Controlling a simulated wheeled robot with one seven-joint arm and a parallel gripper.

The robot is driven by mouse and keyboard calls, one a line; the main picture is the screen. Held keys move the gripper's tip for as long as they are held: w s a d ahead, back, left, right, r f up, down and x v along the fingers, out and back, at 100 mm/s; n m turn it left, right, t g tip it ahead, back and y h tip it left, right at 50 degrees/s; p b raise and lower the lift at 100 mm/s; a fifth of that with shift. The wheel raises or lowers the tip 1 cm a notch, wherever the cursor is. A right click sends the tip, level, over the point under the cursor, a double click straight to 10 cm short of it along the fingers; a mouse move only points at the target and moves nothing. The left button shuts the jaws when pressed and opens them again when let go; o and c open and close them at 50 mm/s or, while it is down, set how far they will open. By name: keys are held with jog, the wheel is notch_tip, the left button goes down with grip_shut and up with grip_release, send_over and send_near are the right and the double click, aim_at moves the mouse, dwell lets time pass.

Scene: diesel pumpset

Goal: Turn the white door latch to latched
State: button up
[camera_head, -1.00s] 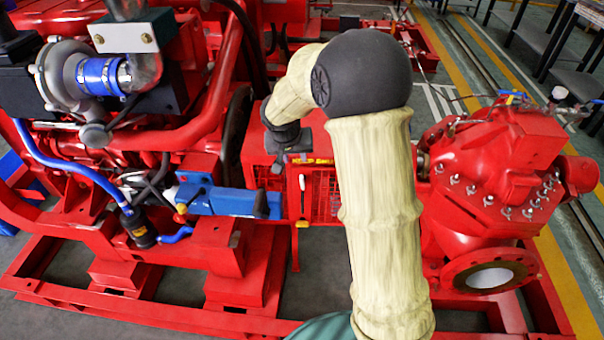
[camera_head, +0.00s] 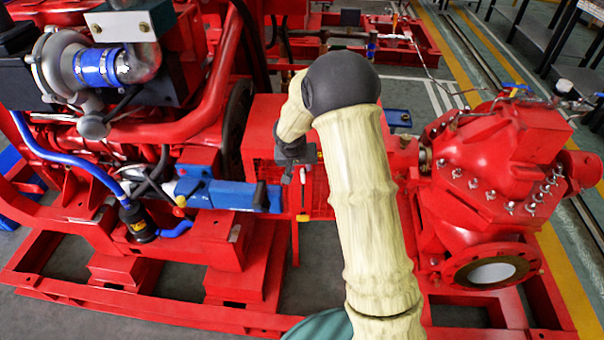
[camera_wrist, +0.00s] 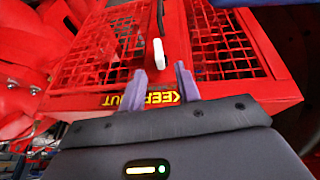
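The white door latch (camera_wrist: 158,51) is a small white lever in the wrist view. It points roughly along the gap between two red mesh door panels, below a dark bar. In the head view the latch (camera_head: 303,175) is a tiny pale piece on the red guard. My gripper (camera_wrist: 160,83) is open, its two grey fingers spread apart with nothing between them. The latch lies just beyond the fingertips, between their lines, seemingly not touched. In the head view my gripper is mostly hidden by its own dark wrist at the guard.
The red mesh guard (camera_wrist: 223,44) carries a yellow KEEP OUT label (camera_wrist: 150,98). In the head view a blue unit (camera_head: 229,195) stands close left of the guard, and the red pump (camera_head: 500,160) stands to the right. Red base rails run below.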

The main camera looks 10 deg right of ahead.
aim_at(303, 171)
jog(key=x, duration=0.5)
jog(key=shift+w+d+f, duration=0.1)
jog(key=shift+w+f, duration=0.05)
jog(key=shift+f, duration=0.15)
grip_shut()
jog(key=shift+d+y, duration=0.15)
jog(key=shift+y, duration=0.35)
grip_release()
